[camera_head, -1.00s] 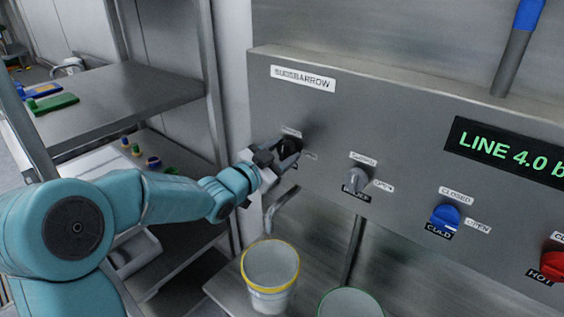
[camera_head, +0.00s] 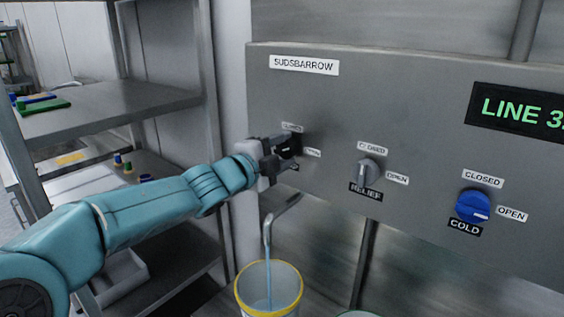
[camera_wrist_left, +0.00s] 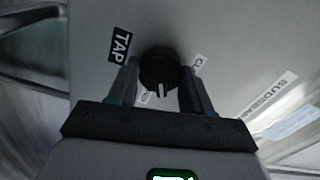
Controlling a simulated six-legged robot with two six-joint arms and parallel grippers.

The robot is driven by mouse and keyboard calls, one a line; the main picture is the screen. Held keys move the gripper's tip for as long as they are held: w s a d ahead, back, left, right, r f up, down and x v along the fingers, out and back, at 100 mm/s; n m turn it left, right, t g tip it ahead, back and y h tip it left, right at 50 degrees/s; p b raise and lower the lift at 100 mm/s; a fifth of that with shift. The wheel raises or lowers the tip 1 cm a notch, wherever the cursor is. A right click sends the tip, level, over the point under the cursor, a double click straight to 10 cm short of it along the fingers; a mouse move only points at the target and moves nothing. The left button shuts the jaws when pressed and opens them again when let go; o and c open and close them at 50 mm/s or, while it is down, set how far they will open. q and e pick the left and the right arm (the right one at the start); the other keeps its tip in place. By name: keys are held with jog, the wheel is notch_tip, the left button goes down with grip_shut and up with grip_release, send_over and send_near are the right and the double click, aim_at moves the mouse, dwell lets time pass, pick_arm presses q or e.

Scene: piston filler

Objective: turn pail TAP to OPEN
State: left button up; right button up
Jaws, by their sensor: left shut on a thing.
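The black TAP knob (camera_head: 289,147) is at the left of the grey panel (camera_head: 330,105), under the SUDSBARROW sign. My left gripper (camera_head: 283,155) is shut on it, with a finger on either side. The wrist view shows the round knob (camera_wrist_left: 159,70) between the fingertips (camera_wrist_left: 160,85), beside the TAP label (camera_wrist_left: 120,45). The knob's pale mark points down in that view, near a partly hidden label. A thin bluish stream runs from the bent spout (camera_head: 280,208) into the yellow-rimmed pail (camera_head: 267,308). My right gripper is out of view.
The grey RELIEF knob (camera_head: 367,172) and blue COLD knob (camera_head: 472,205) sit to the right on the panel. A green-lettered LINE display (camera_head: 520,110) is above COLD. Metal shelving (camera_head: 120,103) with small items stands at the left, close to my left arm.

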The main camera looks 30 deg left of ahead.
pick_arm(q)
jog(key=m+b, duration=0.2)
jog(key=m, duration=0.3)
jog(key=shift+f, duration=0.15)
jog(key=shift+m, duration=0.4)
jog(key=o, duration=1)
jog(key=shift+o, duration=0.2)
jog(key=s+a, duration=0.1)
jog(key=s, duration=1.5)
jog(key=shift+s+p, duration=0.15)
jog(key=shift+p, duration=0.15)
jog(key=shift+s+a, duration=0.1)
